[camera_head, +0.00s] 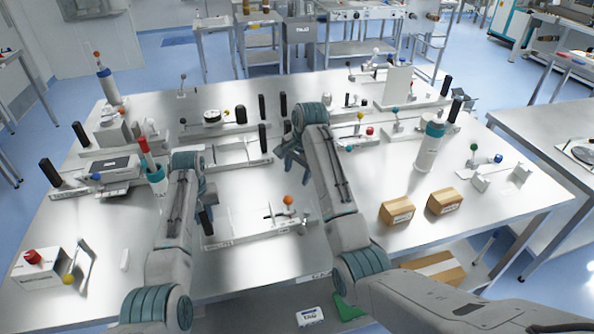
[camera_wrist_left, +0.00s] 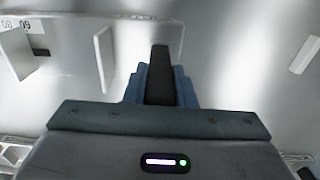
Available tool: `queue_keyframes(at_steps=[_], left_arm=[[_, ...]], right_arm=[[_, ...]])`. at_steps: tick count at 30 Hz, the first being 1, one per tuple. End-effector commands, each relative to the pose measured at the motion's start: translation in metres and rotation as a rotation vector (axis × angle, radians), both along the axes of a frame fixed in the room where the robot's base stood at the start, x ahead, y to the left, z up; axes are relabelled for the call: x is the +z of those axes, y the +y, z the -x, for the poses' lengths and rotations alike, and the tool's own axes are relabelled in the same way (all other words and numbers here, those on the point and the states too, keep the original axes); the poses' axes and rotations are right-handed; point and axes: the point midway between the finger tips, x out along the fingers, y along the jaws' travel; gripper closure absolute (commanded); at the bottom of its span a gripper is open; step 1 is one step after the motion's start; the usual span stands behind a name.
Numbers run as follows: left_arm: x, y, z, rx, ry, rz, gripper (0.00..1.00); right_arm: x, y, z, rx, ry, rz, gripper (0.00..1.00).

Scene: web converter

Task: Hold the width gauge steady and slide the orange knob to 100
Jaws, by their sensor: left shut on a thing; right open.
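The width gauge (camera_head: 258,236) lies near the front middle of the table, a pale rail with upright plates. Its orange knob (camera_head: 288,200) stands on a slider toward the right part of the rail; the number there is too small to read. My left gripper (camera_head: 207,192) is shut on the black handle (camera_head: 206,222) at the gauge's left end. The handle (camera_wrist_left: 160,75) also shows between the fingers in the left wrist view, with part of the scale (camera_wrist_left: 15,24) at upper left. My right gripper (camera_head: 287,158) is open and empty, above the table behind the knob.
Another rail fixture (camera_head: 232,154) with black handles stands behind the gauge. A white bottle (camera_head: 428,150) and two cardboard boxes (camera_head: 397,210) stand to the right. A red-topped bottle (camera_head: 152,172) stands close by my left arm. A box with a red button (camera_head: 38,270) is at front left.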

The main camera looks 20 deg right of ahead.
Motion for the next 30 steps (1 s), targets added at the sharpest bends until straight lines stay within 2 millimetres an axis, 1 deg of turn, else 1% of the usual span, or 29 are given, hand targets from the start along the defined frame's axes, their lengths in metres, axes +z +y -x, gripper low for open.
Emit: queue_keyframes(at_steps=[1, 23, 24, 26, 27, 28, 30], left_arm=[[-0.010, 0.003, 0.005, 0.002, 0.016, -0.005, 1.00], [-0.002, 0.003, 0.004, 0.002, 0.015, -0.005, 1.00], [-0.002, 0.002, 0.004, 0.002, 0.014, -0.005, 0.73], [-0.001, 0.002, 0.004, 0.002, 0.013, -0.006, 0.61], [-0.001, 0.002, 0.004, 0.001, 0.012, -0.005, 0.53], [0.000, 0.002, 0.003, 0.001, 0.011, -0.004, 0.51], [0.001, 0.001, 0.003, 0.001, 0.009, -0.004, 0.51]], right_arm=[[-0.001, 0.000, 0.000, 0.000, 0.000, 0.000, 0.50], [-0.001, 0.000, 0.000, 0.000, 0.000, 0.000, 0.50], [-0.001, 0.000, 0.000, 0.000, 0.000, 0.000, 0.50], [-0.001, 0.000, 0.000, 0.000, 0.000, 0.000, 0.50], [-0.001, 0.000, 0.000, 0.000, 0.000, 0.000, 0.50], [-0.001, 0.000, 0.000, 0.000, 0.000, 0.000, 0.50], [-0.001, 0.000, 0.000, 0.000, 0.000, 0.000, 0.50]])
